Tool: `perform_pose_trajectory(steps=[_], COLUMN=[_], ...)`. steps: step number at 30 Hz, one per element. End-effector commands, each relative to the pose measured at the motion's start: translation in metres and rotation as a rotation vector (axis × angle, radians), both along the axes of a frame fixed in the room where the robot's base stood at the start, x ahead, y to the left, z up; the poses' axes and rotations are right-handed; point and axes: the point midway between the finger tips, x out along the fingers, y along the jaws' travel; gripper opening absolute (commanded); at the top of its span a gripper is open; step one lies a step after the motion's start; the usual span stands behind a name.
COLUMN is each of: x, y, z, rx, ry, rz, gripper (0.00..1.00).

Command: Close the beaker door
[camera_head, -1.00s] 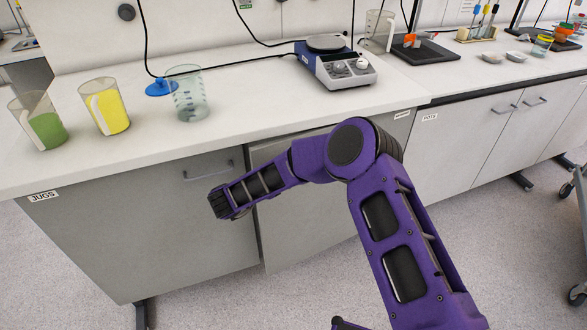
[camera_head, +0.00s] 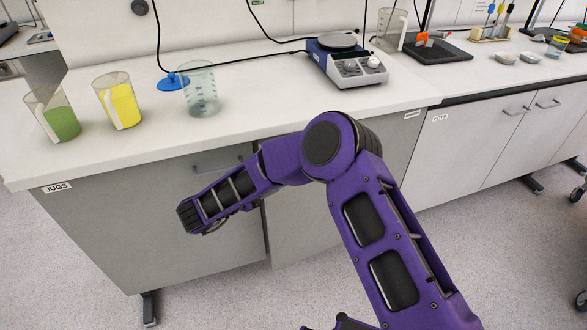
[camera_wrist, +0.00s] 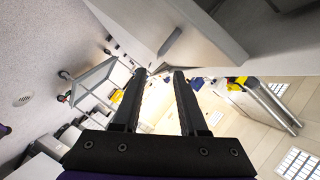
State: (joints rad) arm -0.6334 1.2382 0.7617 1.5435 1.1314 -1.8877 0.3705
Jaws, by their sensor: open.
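The beaker door (camera_head: 302,234) is the grey cabinet panel right of the jugs door, largely behind my arm. Its lower left corner sits slightly forward of the jugs door, so it looks ajar. Its label (camera_head: 412,114) is at the top right, too small to read surely. My gripper (camera_head: 188,216) is in front of the jugs door, left of the beaker door, with its fingers hard to make out there. In the wrist view my gripper (camera_wrist: 159,74) is open and empty. A grey panel edge (camera_wrist: 212,30) juts out beyond the fingers, apart from them.
The jugs door (camera_head: 120,235) has a bar handle (camera_head: 218,165). The counter (camera_head: 150,150) overhangs the cabinets and carries a green-filled jug (camera_head: 58,120), a yellow-filled jug (camera_head: 120,103), a clear beaker (camera_head: 201,92) and a hotplate (camera_head: 345,62). The floor in front is clear.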

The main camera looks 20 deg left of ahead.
Motion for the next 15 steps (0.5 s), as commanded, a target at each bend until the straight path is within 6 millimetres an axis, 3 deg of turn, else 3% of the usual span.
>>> perform_pose_trajectory(steps=[6,15], x=[-0.044,-0.068], y=[0.02,0.029], z=[0.011,0.016], rx=[0.001,0.001], ry=[0.0,0.0], rz=[0.004,0.0], gripper=[0.42,0.42])
